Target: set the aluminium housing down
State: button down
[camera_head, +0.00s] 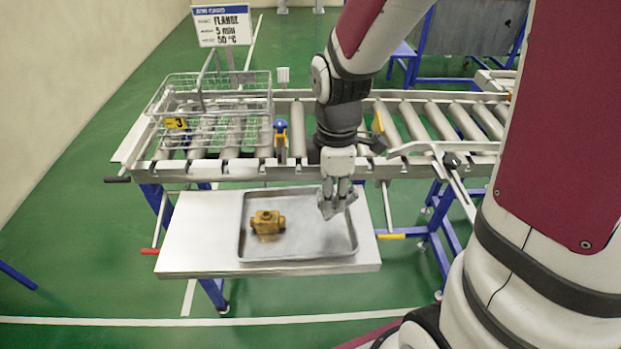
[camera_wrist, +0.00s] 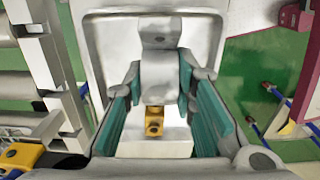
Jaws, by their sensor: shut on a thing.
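The grey aluminium housing (camera_wrist: 160,75) is between the fingertips of my gripper (camera_wrist: 161,72) in the wrist view. The gripper is shut on it, with a teal-padded finger on each side. In the head view, my gripper (camera_head: 337,200) points down over the right part of a shallow metal tray (camera_head: 300,254). The housing is small there and partly hidden by the fingers. I cannot tell whether it touches the tray floor.
A yellow part (camera_head: 267,222) sits in the tray's left half; free floor lies around it. The tray rests on a pale shelf (camera_head: 200,240) before a roller conveyor (camera_head: 235,168). A wire basket (camera_head: 210,100) stands at the conveyor's left.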

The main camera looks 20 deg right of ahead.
jog(key=shift+w+a+f, duration=0.1)
jog(key=shift+w+a, duration=0.3)
jog(key=shift+w, duration=0.2)
jog(key=shift+f, duration=1.7)
jog(key=shift+f, duration=0.1)
jog(key=c, duration=1.3)
grip_release()
